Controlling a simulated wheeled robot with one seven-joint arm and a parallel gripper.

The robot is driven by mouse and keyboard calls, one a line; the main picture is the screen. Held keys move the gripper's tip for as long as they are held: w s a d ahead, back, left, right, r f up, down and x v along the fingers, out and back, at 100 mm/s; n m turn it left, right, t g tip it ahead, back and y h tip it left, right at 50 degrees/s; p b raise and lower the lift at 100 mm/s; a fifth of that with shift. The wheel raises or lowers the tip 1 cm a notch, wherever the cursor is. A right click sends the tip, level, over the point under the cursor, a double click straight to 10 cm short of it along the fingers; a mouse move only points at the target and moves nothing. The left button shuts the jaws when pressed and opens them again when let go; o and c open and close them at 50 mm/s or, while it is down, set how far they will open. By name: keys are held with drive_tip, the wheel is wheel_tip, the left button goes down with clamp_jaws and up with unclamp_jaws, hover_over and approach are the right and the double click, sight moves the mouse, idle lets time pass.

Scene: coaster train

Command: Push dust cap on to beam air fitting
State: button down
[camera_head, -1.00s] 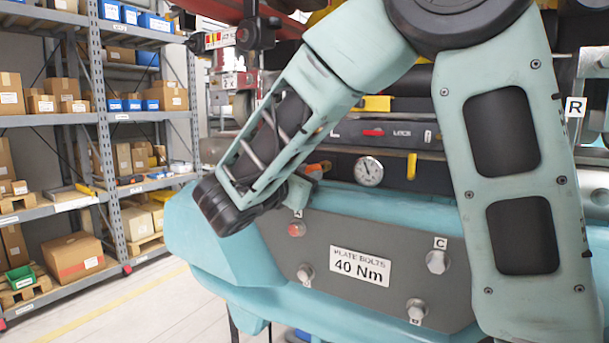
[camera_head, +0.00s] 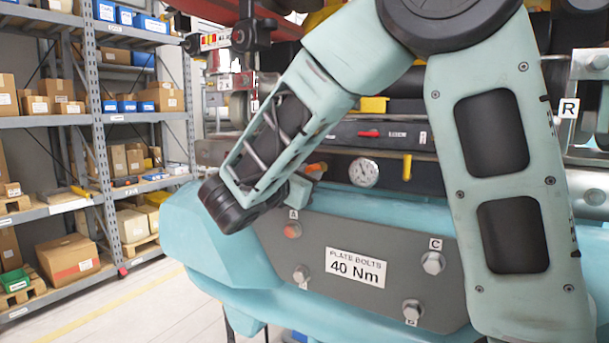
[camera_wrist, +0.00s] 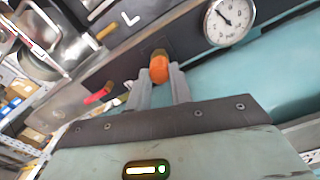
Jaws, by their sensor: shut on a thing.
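My gripper (camera_wrist: 161,80) is shut on the orange dust cap (camera_wrist: 159,70), which sits between its two grey fingertips in the wrist view. A small olive-brass piece, apparently the beam air fitting (camera_wrist: 160,53), shows just past the cap against the dark beam (camera_wrist: 145,55). The cap overlaps it in the picture; I cannot tell whether they touch or how far the cap is on. In the head view the orange cap (camera_head: 316,167) shows beside my gripper (camera_head: 303,178), at the dark beam above the teal body. My wrist partly hides the gripper there.
A round pressure gauge (camera_head: 363,173) sits right of the gripper on the beam. A red lever (camera_head: 368,134) and a yellow handle (camera_head: 407,167) are near. A grey plate marked 40 Nm (camera_head: 325,242) with bolts lies below. Shelves (camera_head: 100,117) stand at left.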

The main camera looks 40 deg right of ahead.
drive_tip(key=shift+w+d, duration=0.1)
drive_tip(key=shift+d, duration=0.15)
drive_tip(key=c, duration=1.2)
unclamp_jaws()
drive_tip(key=shift+o, duration=0.2)
drive_tip(key=b+v, duration=0.5)
drive_tip(key=v, duration=1.2)
drive_tip(key=shift+a, duration=0.2)
